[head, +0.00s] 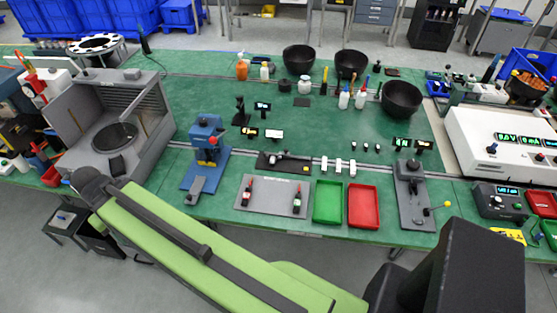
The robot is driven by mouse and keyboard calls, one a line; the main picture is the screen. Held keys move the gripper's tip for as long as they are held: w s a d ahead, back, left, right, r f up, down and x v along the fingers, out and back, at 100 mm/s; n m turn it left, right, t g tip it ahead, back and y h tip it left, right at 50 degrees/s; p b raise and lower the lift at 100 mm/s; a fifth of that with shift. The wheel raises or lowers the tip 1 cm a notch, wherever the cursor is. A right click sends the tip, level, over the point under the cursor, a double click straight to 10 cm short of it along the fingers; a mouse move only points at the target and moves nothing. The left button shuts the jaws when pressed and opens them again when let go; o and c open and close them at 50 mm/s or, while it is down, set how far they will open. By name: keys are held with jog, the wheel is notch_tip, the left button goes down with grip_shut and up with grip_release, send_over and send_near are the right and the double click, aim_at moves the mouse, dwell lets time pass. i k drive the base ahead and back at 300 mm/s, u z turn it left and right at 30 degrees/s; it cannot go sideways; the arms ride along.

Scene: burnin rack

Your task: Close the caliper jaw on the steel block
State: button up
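A dark flat base (270,167) lies near the middle of the green bench. A grey, elongated tool (287,157) lies on it; it may be the caliper, but it is too small to make out its jaw or its opening. Several small pale blocks (338,165) stand in a row just to the right of the base. I cannot tell which thing is the steel block. My green arm crosses the lower left, in front of the bench. I cannot make out any gripper fingers, and no part of my arm touches the dark base or the pale blocks.
A blue press (207,142) stands left, a grey fixture (404,192) right. Black bowls (401,100) stand behind.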

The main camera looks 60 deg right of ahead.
aim_at(285, 153)
jog(key=u, duration=0.2)
jog(key=k, duration=0.4)
jog(key=z, duration=3.5)
jog(key=k, duration=0.95)
jog(key=u, duration=1.1)
jog(key=i, duration=1)
jog(key=z, duration=0.5)
